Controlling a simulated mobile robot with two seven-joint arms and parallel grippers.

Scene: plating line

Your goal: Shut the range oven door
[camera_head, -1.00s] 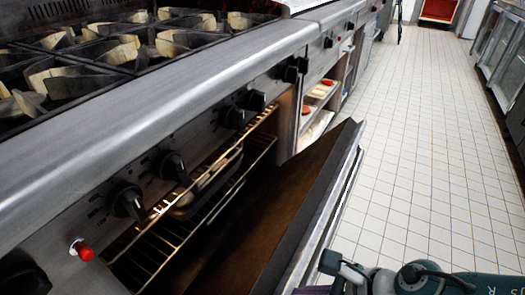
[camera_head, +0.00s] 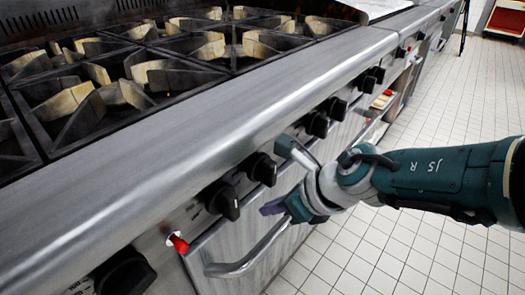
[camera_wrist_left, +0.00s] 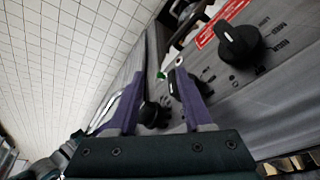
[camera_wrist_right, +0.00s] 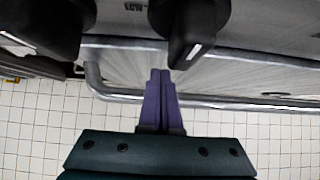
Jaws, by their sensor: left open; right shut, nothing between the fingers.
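The range oven door (camera_head: 222,240) is a steel panel with a bar handle (camera_head: 248,262). In the head view it stands upright against the range front, below the knobs, with no oven interior showing. My right gripper (camera_head: 270,208) is shut and empty, close to the door's upper part near the handle.
Black knobs (camera_head: 222,200) and a red button (camera_head: 178,243) stick out along the range front. Burner grates (camera_head: 120,95) cover the top. A shelf with items (camera_head: 382,101) lies farther along.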

